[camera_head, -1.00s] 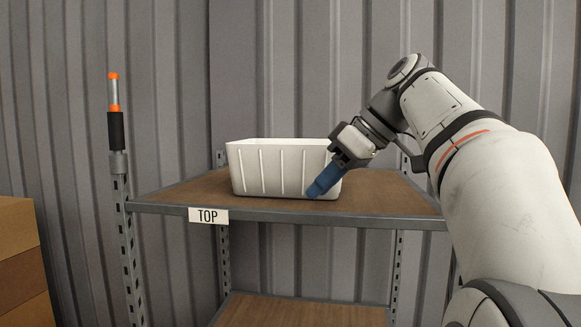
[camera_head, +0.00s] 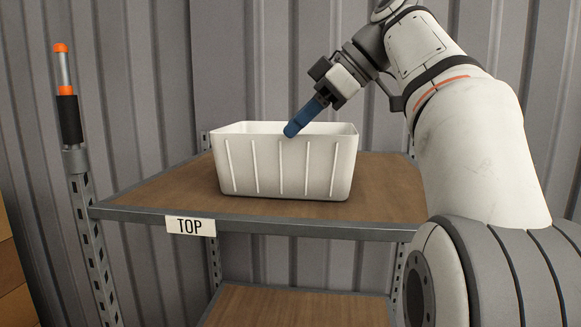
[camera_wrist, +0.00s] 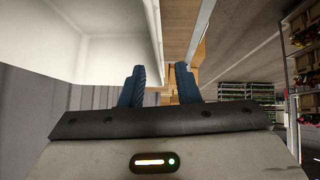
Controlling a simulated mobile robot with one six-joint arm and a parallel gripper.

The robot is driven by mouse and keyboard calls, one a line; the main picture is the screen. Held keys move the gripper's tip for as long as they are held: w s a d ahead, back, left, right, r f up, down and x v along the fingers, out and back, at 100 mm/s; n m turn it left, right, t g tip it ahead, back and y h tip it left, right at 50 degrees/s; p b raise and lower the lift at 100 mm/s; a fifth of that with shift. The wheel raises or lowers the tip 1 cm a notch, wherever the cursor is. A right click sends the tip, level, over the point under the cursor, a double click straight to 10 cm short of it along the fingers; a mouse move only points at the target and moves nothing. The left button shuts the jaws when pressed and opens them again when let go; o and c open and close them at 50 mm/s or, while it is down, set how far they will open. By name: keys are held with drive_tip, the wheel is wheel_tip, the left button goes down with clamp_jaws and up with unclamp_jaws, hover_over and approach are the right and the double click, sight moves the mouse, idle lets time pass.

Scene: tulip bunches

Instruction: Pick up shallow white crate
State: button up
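The shallow white crate (camera_head: 285,170) stands upright on the wooden top shelf, its ribbed long side facing me and its inside empty where visible. It also fills the upper left of the wrist view (camera_wrist: 112,30). My gripper (camera_head: 291,130) slants down from the upper right, its blue fingertips at the crate's near rim. In the wrist view my gripper (camera_wrist: 161,82) is open, with a clear gap between its two blue fingers. The crate's near wall edge lines up with that gap. I cannot tell whether the fingers touch the wall.
An orange-tipped post (camera_head: 67,95) rises at the left corner. A lower shelf (camera_head: 300,308) looks empty. A corrugated wall (camera_head: 250,60) stands close behind.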

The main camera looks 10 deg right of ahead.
sight(280, 151)
drive_tip(key=shift+p+x, duration=0.45)
drive_tip(key=shift+x, duration=2.05)
drive_tip(key=shift+c, duration=0.4)
clamp_jaws()
